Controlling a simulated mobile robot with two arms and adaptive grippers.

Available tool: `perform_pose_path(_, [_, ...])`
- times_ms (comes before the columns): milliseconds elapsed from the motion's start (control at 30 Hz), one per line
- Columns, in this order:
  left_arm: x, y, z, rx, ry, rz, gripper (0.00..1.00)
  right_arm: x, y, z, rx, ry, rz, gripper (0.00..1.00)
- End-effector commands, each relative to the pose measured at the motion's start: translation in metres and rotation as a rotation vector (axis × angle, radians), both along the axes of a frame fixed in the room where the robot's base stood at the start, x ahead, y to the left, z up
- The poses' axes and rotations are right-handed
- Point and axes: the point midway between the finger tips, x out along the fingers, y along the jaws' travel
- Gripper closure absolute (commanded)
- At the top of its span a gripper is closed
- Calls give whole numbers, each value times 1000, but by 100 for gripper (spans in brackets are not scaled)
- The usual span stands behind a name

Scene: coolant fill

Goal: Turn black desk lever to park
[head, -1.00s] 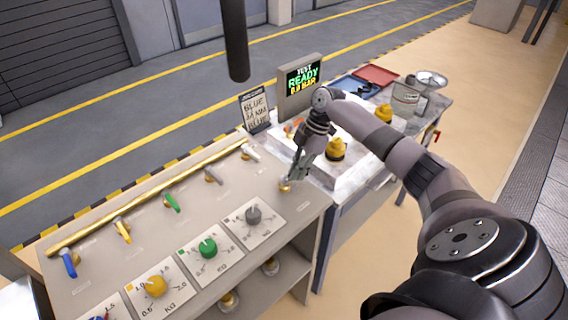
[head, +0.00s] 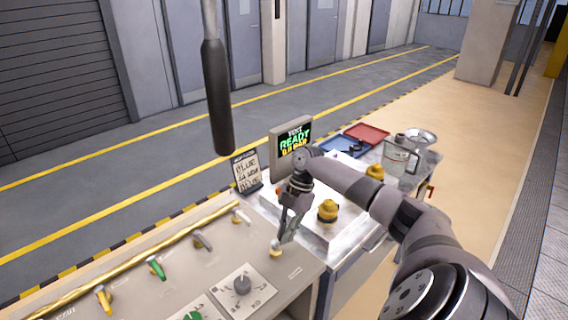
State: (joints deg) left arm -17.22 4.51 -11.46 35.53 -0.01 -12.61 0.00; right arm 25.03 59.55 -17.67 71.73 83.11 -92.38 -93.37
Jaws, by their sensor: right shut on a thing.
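My right gripper (head: 279,240) reaches down to the right end of the grey desk panel, its dark fingers shut around the desk lever. The black lever itself is mostly hidden by the fingers, so its angle cannot be told. Its pale brass-coloured base (head: 276,252) shows just below the fingertips. In the same row to the left stand a white lever (head: 241,215), a grey lever (head: 203,240), a green lever (head: 157,267) and a yellow lever (head: 104,298). My left gripper is not in view.
A grey dial (head: 242,285) sits in front of the levers. A brass pipe (head: 140,250) runs behind them. A sign (head: 246,171), a lit screen (head: 292,145) and a yellow-capped part (head: 327,210) stand near my right arm. A black rod (head: 218,98) hangs in front.

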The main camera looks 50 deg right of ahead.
Motion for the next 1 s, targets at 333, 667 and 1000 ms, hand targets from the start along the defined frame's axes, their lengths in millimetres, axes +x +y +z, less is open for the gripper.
perform_pose_path(333, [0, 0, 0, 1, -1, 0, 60, 4, 2, 4, 6, -15, -3, 77])
perform_pose_path(667, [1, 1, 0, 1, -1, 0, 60, 2, 1, 1, 4, -6, -1, 69])
perform_pose_path(1000, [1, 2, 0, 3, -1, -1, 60, 2, -12, 33, 1, -9, -3, 69])
